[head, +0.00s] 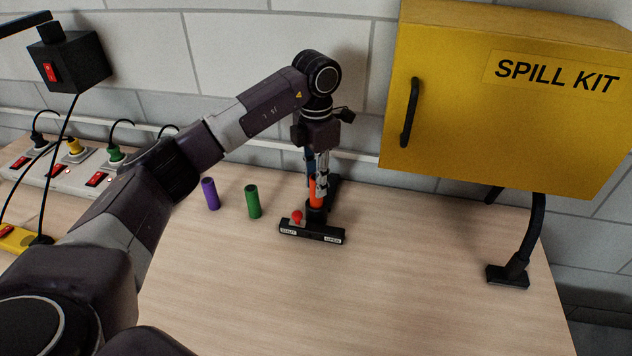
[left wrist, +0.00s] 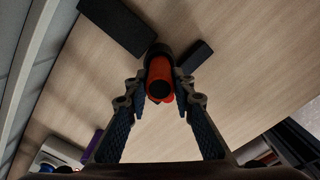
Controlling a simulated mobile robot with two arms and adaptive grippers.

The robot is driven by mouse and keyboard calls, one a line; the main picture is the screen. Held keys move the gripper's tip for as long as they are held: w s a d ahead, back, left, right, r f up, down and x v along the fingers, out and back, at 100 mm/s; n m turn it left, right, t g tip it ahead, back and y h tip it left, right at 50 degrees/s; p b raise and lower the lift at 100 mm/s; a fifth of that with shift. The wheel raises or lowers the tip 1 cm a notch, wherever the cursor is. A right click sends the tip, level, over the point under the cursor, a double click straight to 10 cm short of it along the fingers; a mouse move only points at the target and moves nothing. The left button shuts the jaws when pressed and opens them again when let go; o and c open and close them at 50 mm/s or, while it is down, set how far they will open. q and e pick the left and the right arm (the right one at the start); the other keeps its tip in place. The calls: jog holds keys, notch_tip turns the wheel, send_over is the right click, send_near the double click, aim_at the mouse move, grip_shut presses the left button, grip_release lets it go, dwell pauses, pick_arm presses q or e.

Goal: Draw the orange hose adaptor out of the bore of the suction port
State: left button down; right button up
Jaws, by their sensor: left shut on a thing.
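The orange hose adaptor (head: 316,194) stands upright at the black suction port (head: 316,215), its lower end meeting the port's round collar. How deep it sits in the bore cannot be seen. My left gripper (head: 317,184) comes down from above and is shut on the adaptor's upper part. In the left wrist view the adaptor (left wrist: 159,72) shows its open end between the fingertips of my left gripper (left wrist: 159,92), with the dark collar (left wrist: 158,49) behind it. My right gripper is in neither view.
A green tube (head: 253,202) and a purple tube (head: 210,194) stand to the left. The yellow spill kit cabinet (head: 450,130) hangs at right. The front tabletop is clear.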

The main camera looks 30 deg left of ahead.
pick_arm(q)
jog(key=shift+r+p, duration=0.85)
jog(key=shift+r, duration=0.6)
jog(key=shift+r+p, duration=1.1)
jog(key=shift+r, duration=0.45)
jog(key=shift+f, duration=0.1)
